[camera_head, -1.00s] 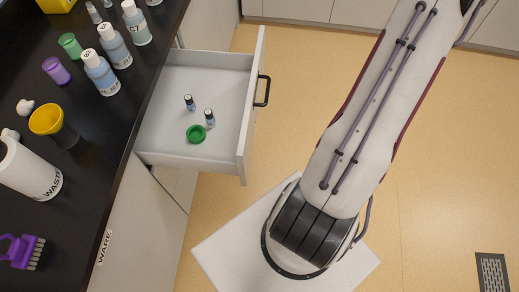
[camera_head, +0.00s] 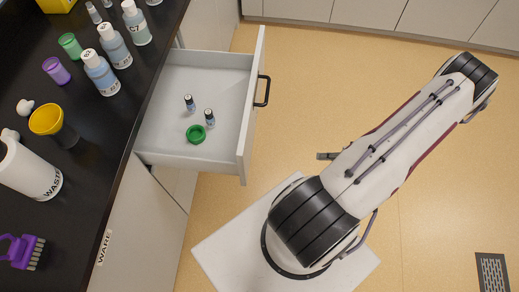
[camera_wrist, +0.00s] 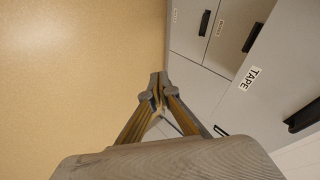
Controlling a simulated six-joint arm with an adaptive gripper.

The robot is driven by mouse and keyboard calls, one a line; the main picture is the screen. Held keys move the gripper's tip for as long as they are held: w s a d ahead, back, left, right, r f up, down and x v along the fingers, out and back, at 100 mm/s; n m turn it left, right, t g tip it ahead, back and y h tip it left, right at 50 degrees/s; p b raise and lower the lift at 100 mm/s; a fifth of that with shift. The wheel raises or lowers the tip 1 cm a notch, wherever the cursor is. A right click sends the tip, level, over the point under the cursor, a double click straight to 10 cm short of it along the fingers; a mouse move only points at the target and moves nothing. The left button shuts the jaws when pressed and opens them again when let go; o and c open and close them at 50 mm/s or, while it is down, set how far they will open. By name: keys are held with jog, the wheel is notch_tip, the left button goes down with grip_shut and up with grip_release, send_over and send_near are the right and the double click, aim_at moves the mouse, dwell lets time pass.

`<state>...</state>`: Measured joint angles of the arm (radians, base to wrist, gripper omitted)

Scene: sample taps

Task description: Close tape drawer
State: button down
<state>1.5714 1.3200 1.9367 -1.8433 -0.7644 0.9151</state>
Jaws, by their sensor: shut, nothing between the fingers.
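The open drawer (camera_head: 244,128) sticks out from the white cabinet, with a black handle (camera_head: 262,90) on its front. It holds a green ring-shaped item (camera_head: 196,134) and two small dark-capped vials (camera_head: 209,118). In the wrist view, a grey drawer front (camera_wrist: 275,65) with a TAPE label and a black handle (camera_wrist: 304,116) is at the right. My gripper (camera_wrist: 157,80) is shut and empty, apart from that front, to its left. In the head view, only a dark tip (camera_head: 326,156) shows beside my arm, right of the drawer; the rest is hidden.
More cabinet fronts (camera_head: 370,18) line the back. The floor between drawer and arm is clear.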

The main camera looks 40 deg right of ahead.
jog(key=a+r+m+t+y, duration=0.1)
jog(key=a+r+t+y, duration=0.3)
jog(key=a+r+y, duration=0.5)
notch_tip(320, 180, up, 6)
jog(key=shift+a+f, duration=0.25)
jog(key=shift+a, duration=0.9)
jog(key=shift+w+a, duration=0.1)
jog(key=shift+w, duration=0.1)
jog(key=x, duration=1.3)
jog(key=shift+w+a+r, duration=0.15)
jog(key=shift+a+r, duration=0.05)
jog(key=shift+a, duration=0.1)
jog(key=shift+w+a, duration=0.15)
send_over(165, 149)
jog(key=shift+a, duration=0.15)
dwell(0.6)
dwell(0.3)
